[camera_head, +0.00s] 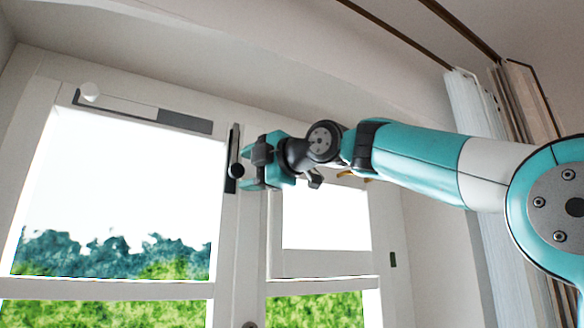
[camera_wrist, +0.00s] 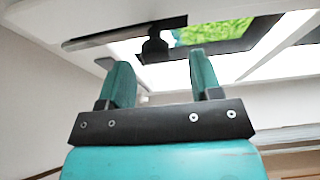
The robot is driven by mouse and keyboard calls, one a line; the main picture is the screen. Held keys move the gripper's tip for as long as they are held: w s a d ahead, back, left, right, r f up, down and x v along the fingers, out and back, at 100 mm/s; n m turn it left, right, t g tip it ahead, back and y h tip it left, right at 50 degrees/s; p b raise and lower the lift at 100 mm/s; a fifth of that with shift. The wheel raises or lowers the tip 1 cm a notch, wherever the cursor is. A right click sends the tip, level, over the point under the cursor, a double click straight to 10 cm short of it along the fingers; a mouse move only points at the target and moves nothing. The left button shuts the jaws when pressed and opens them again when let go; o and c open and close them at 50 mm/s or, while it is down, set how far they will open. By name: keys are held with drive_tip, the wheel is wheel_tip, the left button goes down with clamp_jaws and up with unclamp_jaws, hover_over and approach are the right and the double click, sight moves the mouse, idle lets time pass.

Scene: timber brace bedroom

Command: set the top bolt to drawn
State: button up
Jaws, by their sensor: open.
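A dark upright bolt plate (camera_head: 231,146) sits high on the middle stile of the window, with a round black knob (camera_head: 236,170) near its lower end. My gripper (camera_head: 256,167) is open just to the right of this knob, its teal fingers above and below the knob's height. In the wrist view the black knob (camera_wrist: 155,48) shows on its dark plate (camera_wrist: 205,42), beyond and between the two open fingertips (camera_wrist: 158,64). I cannot tell whether the fingers touch it.
The white window frame (camera_head: 110,289) holds glazed panes with greenery outside. A small dark fitting (camera_head: 393,259) is on the right frame. Curtains (camera_head: 520,100) hang at the right, behind my arm. Open room lies before the left pane.

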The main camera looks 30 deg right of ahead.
drive_tip(key=b+v, duration=0.3)
drive_tip(key=v, duration=1)
drive_tip(key=shift+s, duration=0.1)
drive_tip(key=w+a+f+m+g+b, duration=0.1)
drive_tip(key=a+f+m+g+b, duration=0.15)
drive_tip(key=f, duration=0.85)
drive_tip(key=w+a+f+m+g+b, duration=0.1)
drive_tip(key=a+f+m+g, duration=0.25)
drive_tip(key=f, duration=0.65)
drive_tip(key=w+a+f+m+g+b, duration=0.15)
drive_tip(key=f+m, duration=0.25)
drive_tip(key=f, duration=0.7)
drive_tip(key=s+a+f+m+g+h+b, duration=0.1)
drive_tip(key=s+f+g, duration=0.2)
drive_tip(key=s+f, duration=0.3)
drive_tip(key=s+a+f+m+g+h+b, duration=0.1)
drive_tip(key=s+f, duration=0.5)
drive_tip(key=f, duration=0.7)
drive_tip(key=s+a+f+m+g+b, duration=0.1)
drive_tip(key=s+f+m+g, duration=0.2)
drive_tip(key=f, duration=0.7)
drive_tip(key=s+g, duration=0.2)
drive_tip(key=s, duration=0.2)
drive_tip(key=shift+a+h+b, duration=0.4)
